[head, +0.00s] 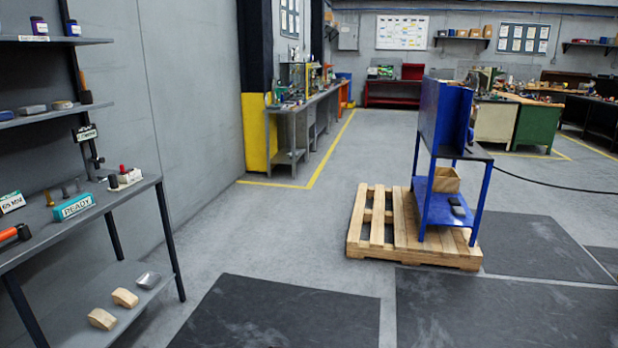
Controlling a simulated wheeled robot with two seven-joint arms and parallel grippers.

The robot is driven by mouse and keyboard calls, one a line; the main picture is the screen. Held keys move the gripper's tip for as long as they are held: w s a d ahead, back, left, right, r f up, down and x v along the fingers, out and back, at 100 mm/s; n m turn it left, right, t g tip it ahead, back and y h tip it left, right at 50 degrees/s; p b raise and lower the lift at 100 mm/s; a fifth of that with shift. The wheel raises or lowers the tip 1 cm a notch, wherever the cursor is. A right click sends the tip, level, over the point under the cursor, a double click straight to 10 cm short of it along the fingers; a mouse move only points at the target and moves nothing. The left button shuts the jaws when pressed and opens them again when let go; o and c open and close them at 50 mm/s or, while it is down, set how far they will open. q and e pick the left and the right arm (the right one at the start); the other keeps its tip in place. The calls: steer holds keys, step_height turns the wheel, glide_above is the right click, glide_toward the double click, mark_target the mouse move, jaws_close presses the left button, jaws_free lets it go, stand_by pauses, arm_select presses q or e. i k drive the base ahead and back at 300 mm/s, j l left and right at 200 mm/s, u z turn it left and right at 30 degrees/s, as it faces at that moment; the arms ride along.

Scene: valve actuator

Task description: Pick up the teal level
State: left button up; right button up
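A teal block with a white label reading "READY" (74,207) sits on the grey workbench top (110,207) at the left of the head view. It is the clearest teal thing in view; I cannot tell from here whether it is a level. A smaller white card with teal edges and dark lettering (12,203) stands to its left, near the picture edge. Neither of my grippers is in view.
An orange-and-black tool (14,234) and small upright parts share the bench. Shelves (50,116) rise behind it; wooden blocks (102,319) lie on its lower shelf. A blue stand (440,150) on a wooden pallet (380,238) is right of centre. Floor between is clear.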

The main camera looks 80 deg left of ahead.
mark_target(66, 211)
steer(key=u, duration=4.35)
steer(key=i+l+u, duration=0.75)
